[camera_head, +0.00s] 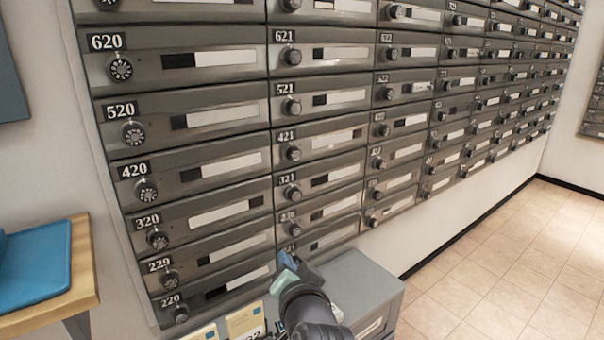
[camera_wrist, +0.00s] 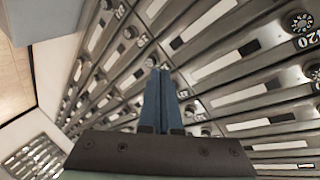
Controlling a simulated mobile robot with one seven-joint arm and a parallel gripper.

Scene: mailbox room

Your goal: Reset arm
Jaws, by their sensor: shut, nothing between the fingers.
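My gripper (camera_head: 285,262) shows at the bottom centre of the head view, in front of the lower rows of a wall of grey mailboxes (camera_head: 222,120). In the wrist view, the two blue fingers of my gripper (camera_wrist: 157,72) lie side by side, shut with nothing between them. They point toward the mailbox fronts (camera_wrist: 225,60), which appear tilted in that view. I cannot tell the distance from the fingertips to the mailboxes. My arm comes up from the bottom edge of the head view and hides part of the low area there.
A grey cabinet (camera_head: 362,285) stands low against the mailbox wall beside my arm. Cards or booklets (camera_head: 244,322) are at the bottom. A wooden bench with a blue cushion (camera_head: 36,266) is at left. Tiled floor (camera_head: 500,262) is clear at right.

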